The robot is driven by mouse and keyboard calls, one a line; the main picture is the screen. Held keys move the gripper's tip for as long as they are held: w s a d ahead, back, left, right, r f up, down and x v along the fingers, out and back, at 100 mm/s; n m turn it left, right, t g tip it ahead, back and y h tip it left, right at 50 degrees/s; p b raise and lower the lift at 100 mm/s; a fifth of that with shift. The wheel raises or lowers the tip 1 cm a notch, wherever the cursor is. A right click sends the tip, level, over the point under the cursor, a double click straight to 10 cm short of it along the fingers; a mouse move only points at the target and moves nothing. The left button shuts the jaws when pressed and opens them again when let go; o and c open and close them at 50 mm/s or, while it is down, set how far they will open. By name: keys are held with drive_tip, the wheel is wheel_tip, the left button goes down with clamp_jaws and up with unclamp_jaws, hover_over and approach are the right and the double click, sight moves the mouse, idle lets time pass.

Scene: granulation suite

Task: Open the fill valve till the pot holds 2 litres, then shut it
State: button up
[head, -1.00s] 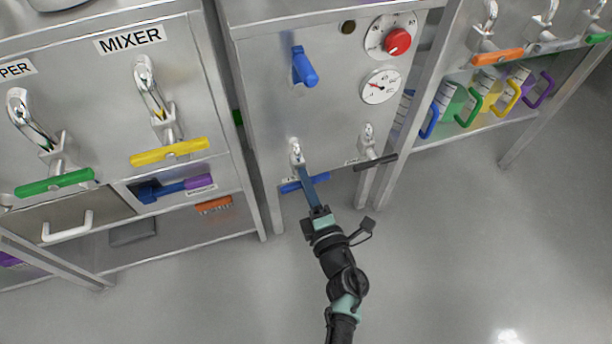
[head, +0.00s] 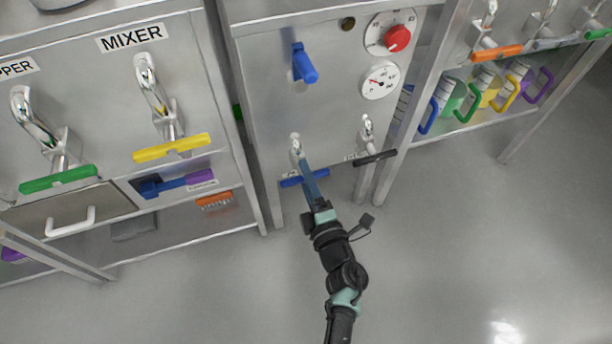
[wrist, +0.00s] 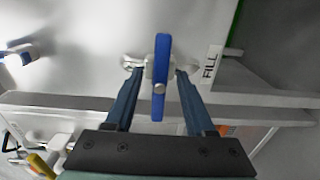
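The fill valve is a chrome tap (head: 296,147) low on the middle cabinet's front, with a blue bar handle (head: 322,176) lying crosswise. In the wrist view a FILL label (wrist: 211,62) is beside it, and the blue handle (wrist: 161,50) runs up and down between my fingers. My gripper (wrist: 158,78) is open around the handle, with a gap on each side. In the head view my gripper (head: 306,168) reaches the tap from below and partly hides the handle. I cannot make out the pot or its level.
A black-handled tap (head: 374,157) is just right of the fill valve. Above are a blue lever (head: 305,65), a gauge (head: 381,81) and a red knob (head: 397,39). The mixer's yellow-handled tap (head: 171,148) is left. Jugs with coloured handles stand on the right shelf. The floor is clear.

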drive_tip(key=p+v, duration=0.4)
drive_tip(key=v, duration=0.9)
drive_tip(key=shift+p, duration=0.3)
drive_tip(key=shift+w+r, duration=0.1)
